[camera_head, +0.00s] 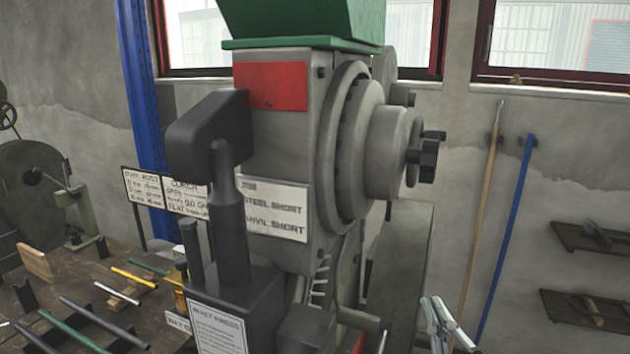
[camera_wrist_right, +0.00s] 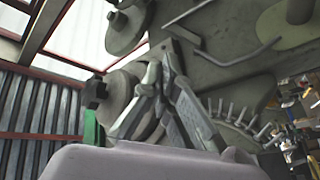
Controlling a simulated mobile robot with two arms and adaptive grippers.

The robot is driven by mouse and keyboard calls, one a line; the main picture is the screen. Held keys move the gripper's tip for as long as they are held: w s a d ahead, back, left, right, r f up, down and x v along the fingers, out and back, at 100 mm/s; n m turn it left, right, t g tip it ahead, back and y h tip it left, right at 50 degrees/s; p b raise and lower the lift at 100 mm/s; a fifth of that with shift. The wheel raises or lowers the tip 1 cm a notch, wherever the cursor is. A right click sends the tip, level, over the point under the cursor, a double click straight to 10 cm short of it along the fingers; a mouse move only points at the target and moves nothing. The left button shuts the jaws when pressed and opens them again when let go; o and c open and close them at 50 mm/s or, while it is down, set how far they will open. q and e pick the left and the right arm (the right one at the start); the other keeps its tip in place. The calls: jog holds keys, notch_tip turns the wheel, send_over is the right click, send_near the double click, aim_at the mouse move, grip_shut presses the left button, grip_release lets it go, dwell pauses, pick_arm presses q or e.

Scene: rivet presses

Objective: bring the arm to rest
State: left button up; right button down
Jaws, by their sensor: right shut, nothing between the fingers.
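My right gripper (camera_head: 438,308) shows at the bottom of the head view, right of the rivet press. Its fingers point upward and are shut with nothing between them. The right wrist view also shows these fingers (camera_wrist_right: 162,68) from behind, with parts of the machine beyond them. The rivet press (camera_head: 275,130) is a large grey machine with a green top, a red panel and a round side hub (camera_head: 385,150). The gripper appears apart from it. Most of my right arm is outside the head view. My left gripper is not in view.
A workbench (camera_head: 75,275) at the left holds several rods and signs. A blue column (camera_head: 143,100) stands behind it. A wooden pole (camera_head: 483,200) and a blue pole (camera_head: 507,235) lean on the wall, with shelves (camera_head: 590,238) further right.

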jog(key=s+d+f+m+g+h, duration=0.1)
jog(key=d+f+m+g+h, duration=0.15)
jog(key=f, duration=0.45)
jog(key=s+d+f+m+g+h, duration=0.1)
jog(key=f+m+g, duration=0.15)
jog(key=f, duration=0.35)
jog(key=s+a+f+m+g+y, duration=0.2)
jog(key=s+f+g, duration=1)
jog(key=s+f, duration=0.85)
notch_tip(320, 180, down, 28)
jog(key=s+g, duration=0.2)
jog(key=s, duration=0.1)
jog(key=s+d+f, duration=0.3)
jog(key=s+f, duration=1)
jog(key=s, duration=0.2)
jog(key=shift+d+g+h, duration=0.2)
jog(key=shift+g+h, duration=0.1)
jog(key=shift+h, duration=0.05)
